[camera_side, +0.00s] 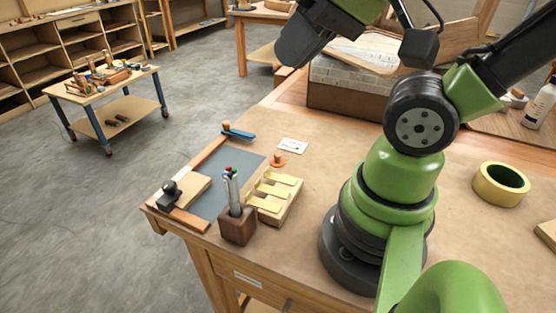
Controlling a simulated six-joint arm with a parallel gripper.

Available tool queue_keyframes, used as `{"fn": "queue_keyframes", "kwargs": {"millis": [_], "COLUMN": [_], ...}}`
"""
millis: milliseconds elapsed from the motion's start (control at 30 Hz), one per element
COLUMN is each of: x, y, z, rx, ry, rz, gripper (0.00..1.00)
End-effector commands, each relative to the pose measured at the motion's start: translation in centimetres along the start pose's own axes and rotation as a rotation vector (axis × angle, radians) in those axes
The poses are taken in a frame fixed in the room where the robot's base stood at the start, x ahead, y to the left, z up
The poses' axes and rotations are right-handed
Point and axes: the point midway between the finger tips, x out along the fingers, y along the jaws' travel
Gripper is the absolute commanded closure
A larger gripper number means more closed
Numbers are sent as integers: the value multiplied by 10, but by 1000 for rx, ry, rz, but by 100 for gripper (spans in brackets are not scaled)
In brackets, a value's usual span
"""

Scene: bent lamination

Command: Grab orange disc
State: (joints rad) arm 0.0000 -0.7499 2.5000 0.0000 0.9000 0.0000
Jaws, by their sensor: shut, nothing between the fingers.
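A small orange disc (277,161) with a raised knob-like middle lies on the brown worktop, between a pale wooden slotted block and a white card. It stands clear of other things, and nothing covers it. Parts of my green and black arm show at the top and right. A dark end part of it hangs above the back of the bench, well away from the disc. I see no gripper fingers in this view.
The slotted block (275,197) and a dark pen holder (237,225) stand in front of the disc. A white card (293,146), a blue tool (238,133) and a grey mat (223,185) lie near. A yellow tape roll (501,185) lies right. Worktop behind the disc is partly clear.

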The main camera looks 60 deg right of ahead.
Motion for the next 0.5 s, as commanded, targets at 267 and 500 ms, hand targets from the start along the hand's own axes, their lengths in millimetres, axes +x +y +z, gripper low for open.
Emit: {"fn": "queue_keyframes", "kwargs": {"millis": [267, 500], "x": [0, 0], "y": [0, 0], "z": [0, 0], "rx": [0, 0], "ry": [0, 0], "rz": [0, 0], "gripper": [59, 52]}}
